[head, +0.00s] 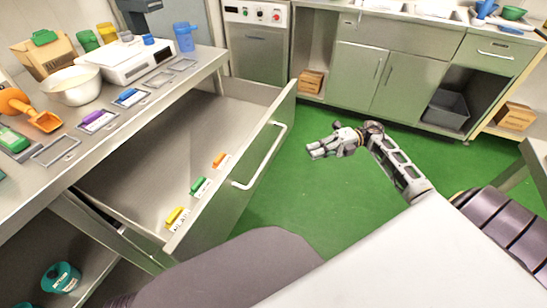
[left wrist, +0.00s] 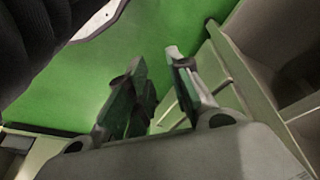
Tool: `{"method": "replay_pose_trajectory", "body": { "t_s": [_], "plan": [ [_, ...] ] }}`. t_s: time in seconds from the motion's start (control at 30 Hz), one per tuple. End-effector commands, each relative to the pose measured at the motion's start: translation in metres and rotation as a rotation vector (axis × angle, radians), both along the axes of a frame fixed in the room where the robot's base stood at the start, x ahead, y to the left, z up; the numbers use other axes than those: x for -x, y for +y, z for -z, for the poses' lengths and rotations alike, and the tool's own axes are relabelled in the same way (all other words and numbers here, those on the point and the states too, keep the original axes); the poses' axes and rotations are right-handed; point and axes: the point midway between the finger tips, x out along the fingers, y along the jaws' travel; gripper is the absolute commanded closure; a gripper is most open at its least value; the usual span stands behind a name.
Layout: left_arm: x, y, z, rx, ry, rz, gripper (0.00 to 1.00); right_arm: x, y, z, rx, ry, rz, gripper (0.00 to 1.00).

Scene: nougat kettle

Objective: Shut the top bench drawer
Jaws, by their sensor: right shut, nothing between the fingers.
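The top bench drawer (head: 210,150) is pulled far out from the left bench (head: 120,112). Its front carries a pale bar handle (head: 262,160). Small yellow, green and orange clips with labels lie inside along the front wall. My right gripper (head: 314,150) is shut and empty over the green floor, to the right of the drawer front and apart from the handle. My left gripper (left wrist: 160,75) shows in the left wrist view with its fingers apart and nothing seen between them. A greenish panel with a bar is beyond its right finger; I cannot tell whether they touch.
The bench top holds a white bowl (head: 74,86), a scale (head: 128,60), a blue jug (head: 184,37) and an orange scoop (head: 38,115). Green cabinets (head: 385,75) and a grey bin (head: 446,110) stand at the back. The green floor (head: 330,200) between is clear.

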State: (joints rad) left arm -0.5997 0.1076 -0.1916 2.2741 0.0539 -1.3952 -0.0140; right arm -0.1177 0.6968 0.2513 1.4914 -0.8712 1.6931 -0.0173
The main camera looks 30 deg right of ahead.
Motion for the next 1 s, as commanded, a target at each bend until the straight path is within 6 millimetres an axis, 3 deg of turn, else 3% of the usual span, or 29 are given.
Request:
{"method": "replay_pose_trajectory", "body": {
  "t_s": [0.47, 1.0],
  "plan": [
    [0.0, 0.0, -0.001, 0.0, -0.001, 0.0, 0.79, -0.001, 0.007, 0.0, -0.001, 0.0, 0.0, 1.0],
    [0.001, -0.001, -0.005, 0.006, -0.009, -0.001, 0.79, -0.009, 0.069, 0.0, -0.004, -0.001, 0.001, 1.0]
  ]
}}
